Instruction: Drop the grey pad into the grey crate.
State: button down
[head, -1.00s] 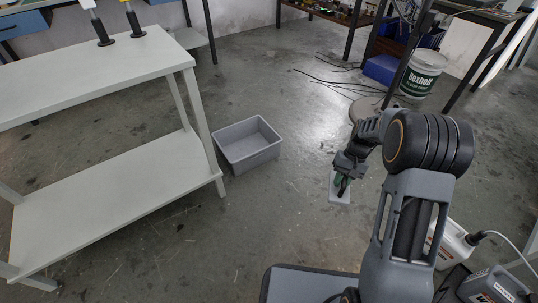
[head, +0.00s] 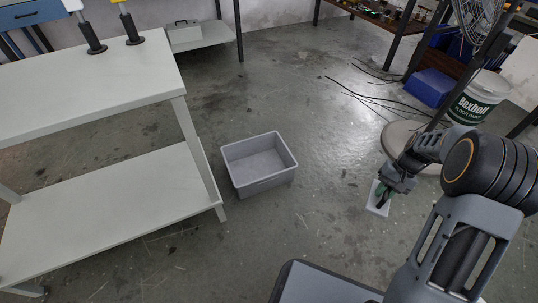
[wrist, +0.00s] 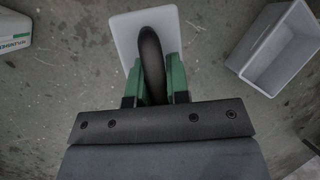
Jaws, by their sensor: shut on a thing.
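The grey pad (head: 376,208) is a pale, flat rectangular plate with a dark curved handle. It hangs from my gripper (head: 384,192) at the right of the head view. In the wrist view the pad (wrist: 126,38) lies behind the green fingers of my gripper (wrist: 155,78), which are shut on its dark handle. The handle and fingers cover part of it. The grey crate (head: 266,186) is an open, empty box on the floor, left of the pad and apart from it. The crate (wrist: 258,72) also shows at the upper right of the wrist view.
A white two-level table (head: 110,205) stands just left of the crate, its leg close to the crate. A white paint bucket (head: 474,100), a round fan base (head: 405,134) and black cables (head: 370,97) are at the right and back. Bare floor lies between the pad and the crate.

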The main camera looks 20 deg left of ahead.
aim_at(265, 173)
jog(key=u, duration=0.5)
jog(key=i, duration=1.1)
jog(key=u, duration=1.25)
jog(key=i, duration=0.4)
jog(key=u, duration=0.25)
